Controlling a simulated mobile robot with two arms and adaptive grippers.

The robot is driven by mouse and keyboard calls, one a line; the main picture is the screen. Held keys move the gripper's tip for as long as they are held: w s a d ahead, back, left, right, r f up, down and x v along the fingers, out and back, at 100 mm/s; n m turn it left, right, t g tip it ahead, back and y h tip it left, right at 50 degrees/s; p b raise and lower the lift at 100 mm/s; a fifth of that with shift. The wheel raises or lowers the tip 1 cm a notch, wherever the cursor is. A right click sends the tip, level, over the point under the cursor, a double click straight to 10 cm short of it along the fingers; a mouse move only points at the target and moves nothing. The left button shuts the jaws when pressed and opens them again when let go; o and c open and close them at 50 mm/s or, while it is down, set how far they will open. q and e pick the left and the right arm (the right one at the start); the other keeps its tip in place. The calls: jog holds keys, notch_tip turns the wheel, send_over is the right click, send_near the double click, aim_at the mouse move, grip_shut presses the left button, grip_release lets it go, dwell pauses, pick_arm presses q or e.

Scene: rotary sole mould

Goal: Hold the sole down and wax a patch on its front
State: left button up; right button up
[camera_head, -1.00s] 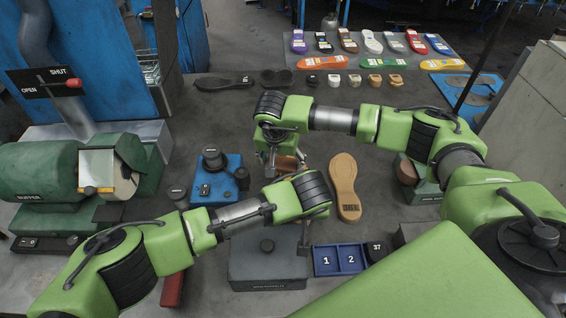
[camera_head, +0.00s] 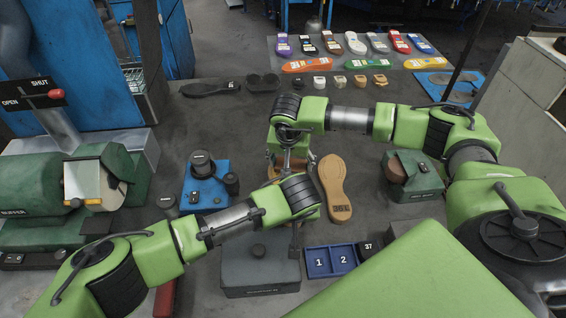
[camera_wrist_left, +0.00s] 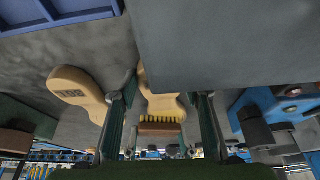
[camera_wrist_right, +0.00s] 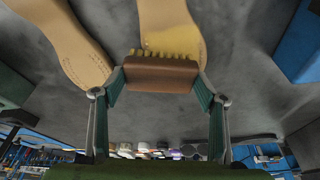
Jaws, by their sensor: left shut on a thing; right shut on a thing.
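A tan sole lies on the dark table, mostly hidden by my arms in the head view; it shows in the right wrist view (camera_wrist_right: 172,22) and between the left fingers in the left wrist view (camera_wrist_left: 164,105). My right gripper (camera_wrist_right: 160,84) is shut on a brown brush (camera_wrist_right: 160,74). The brush's yellow bristles are down at the sole, beside a faint yellowish patch. My left gripper (camera_wrist_left: 163,98) appears shut on the sole near a grey box; its contact is partly hidden. The right gripper also shows in the head view (camera_head: 287,160).
A second tan sole (camera_head: 334,187) lies close right. The grey box (camera_head: 262,272) and blue tray (camera_head: 318,262) stand in front. A blue fixture (camera_head: 205,186) and green buffer (camera_head: 85,190) are left; a green block (camera_head: 413,178) is right.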

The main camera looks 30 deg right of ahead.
jog(key=shift+s+d, duration=0.35)
jog(key=shift+d, duration=0.35)
jog(key=shift+w+a, duration=0.3)
jog(key=shift+a, duration=0.3)
jog(key=shift+w+a, duration=0.3)
jog(key=shift+a, duration=0.3)
jog(key=shift+w+a, duration=0.3)
jog(key=shift+a, duration=0.3)
jog(key=shift+w+a+f, duration=0.1)
jog(key=shift+w+a, duration=0.25)
jog(key=shift+a, duration=0.5)
jog(key=shift+w+a, duration=0.35)
jog(key=shift+a, duration=0.5)
notch_tip(320, 180, up, 8)
